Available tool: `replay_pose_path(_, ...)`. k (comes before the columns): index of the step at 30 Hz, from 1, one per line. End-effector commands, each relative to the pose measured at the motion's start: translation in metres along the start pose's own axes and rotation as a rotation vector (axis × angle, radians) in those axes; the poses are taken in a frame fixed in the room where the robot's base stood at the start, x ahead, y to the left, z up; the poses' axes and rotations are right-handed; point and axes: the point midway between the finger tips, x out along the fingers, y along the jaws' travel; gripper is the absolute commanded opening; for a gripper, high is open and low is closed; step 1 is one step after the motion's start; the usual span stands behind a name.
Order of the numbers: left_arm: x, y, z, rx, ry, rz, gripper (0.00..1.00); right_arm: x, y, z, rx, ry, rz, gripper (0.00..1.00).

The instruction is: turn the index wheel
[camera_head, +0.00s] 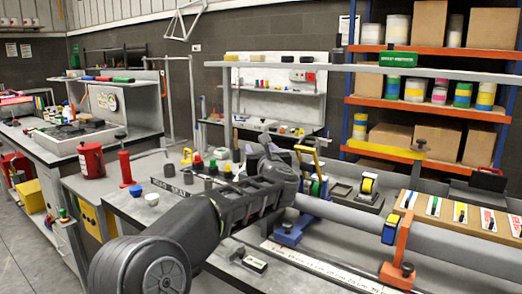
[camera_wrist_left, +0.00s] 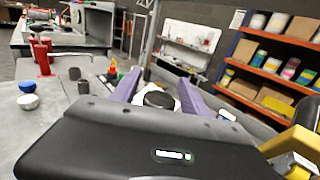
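My left arm reaches in from the lower left in the head view. Its gripper (camera_head: 268,150) is over the workbench, and its fingertips are hard to make out there. In the left wrist view its two purple fingers (camera_wrist_left: 162,88) stand apart. A round dark-topped part with a pale body (camera_wrist_left: 159,99) shows between them, beyond the black gripper housing. It may be the index wheel, but I cannot tell for sure. I see no clear grip on it; the housing hides its lower part. My right gripper is in neither view.
A yellow-handled tool (camera_head: 310,165) stands just right of the gripper. A long grey tube (camera_head: 410,235) lies on blue and orange supports. Small coloured caps (camera_head: 197,162) and a red pump (camera_head: 125,167) stand to the left. Orange shelves (camera_head: 430,105) stand behind.

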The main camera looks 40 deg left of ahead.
Motion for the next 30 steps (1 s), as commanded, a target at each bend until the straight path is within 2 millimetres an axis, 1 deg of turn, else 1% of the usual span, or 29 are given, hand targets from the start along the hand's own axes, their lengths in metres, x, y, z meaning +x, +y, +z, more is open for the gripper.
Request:
replay_pose_path(1, -0.0001, 0.0, 0.0, 0.0, 0.0, 0.0, 0.49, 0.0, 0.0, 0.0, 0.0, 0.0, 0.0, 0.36)
replay_pose_path(2, -0.0002, 0.0, 0.0001, 0.0, 0.0, 0.0, 0.47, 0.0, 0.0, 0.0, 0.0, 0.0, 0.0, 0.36)
replay_pose_path(19, -0.0004, -0.0001, 0.0002, 0.0, 0.0, 0.0, 0.0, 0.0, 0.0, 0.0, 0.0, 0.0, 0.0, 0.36)
replay_pose_path(25, -0.0004, -0.0001, 0.0, 0.0, 0.0, -0.002, 0.0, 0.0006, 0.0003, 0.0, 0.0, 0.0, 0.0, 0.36)
replay_pose_path(30, -0.0004, 0.0002, -0.001, -0.001, -0.001, -0.021, 0.0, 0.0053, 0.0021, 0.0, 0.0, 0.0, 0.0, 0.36)
